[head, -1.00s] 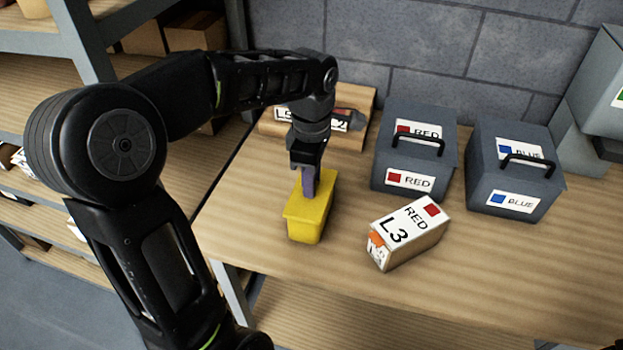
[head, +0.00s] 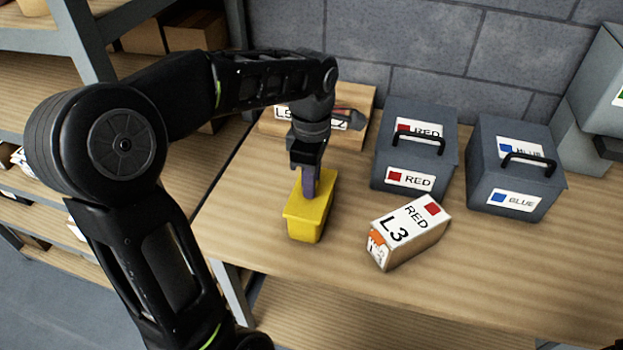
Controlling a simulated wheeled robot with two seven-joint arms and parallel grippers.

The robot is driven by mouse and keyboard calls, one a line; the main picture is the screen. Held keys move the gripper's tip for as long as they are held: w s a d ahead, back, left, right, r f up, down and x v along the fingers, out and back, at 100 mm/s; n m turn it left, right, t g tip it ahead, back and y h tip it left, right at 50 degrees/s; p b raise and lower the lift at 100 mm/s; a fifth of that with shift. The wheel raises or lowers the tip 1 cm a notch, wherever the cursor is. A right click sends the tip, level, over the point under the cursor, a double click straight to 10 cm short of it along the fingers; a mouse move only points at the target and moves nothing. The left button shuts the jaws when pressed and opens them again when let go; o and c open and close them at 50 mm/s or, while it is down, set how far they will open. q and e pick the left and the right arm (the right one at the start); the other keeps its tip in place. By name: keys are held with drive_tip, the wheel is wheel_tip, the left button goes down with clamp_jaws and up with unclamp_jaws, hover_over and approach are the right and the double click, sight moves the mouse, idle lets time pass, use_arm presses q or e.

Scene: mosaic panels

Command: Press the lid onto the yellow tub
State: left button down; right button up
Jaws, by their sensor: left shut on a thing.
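The yellow tub (head: 305,229) stands upright on the wooden table, left of the middle of the head view. Its yellow lid (head: 323,188) lies over the top; I cannot tell from this view whether its rim is fully down all round. My left gripper (head: 309,194) points down from above, its purple fingers shut at the top of the lid. The fingers and wrist hide part of the lid's top and whatever grip it has there. My right gripper is not in view.
A white-topped box marked RED L3 (head: 409,231) lies right of the tub. Grey handled boxes labelled RED (head: 414,157) and BLUE (head: 515,172) stand behind it. A wooden holder (head: 270,125) is behind the gripper. The table front is clear.

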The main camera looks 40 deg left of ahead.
use_arm(q)
drive_tip(key=shift+f, duration=0.35)
idle(0.4)
idle(0.3)
drive_tip(key=c, duration=1.1)
unclamp_jaws()
drive_tip(key=shift+c, duration=0.2)
drive_tip(key=shift+o, duration=0.2)
drive_tip(key=o, duration=0.4)
drive_tip(key=shift+o, duration=0.2)
drive_tip(key=shift+r+p, duration=2.4)
drive_tip(key=shift+r, duration=1.15)
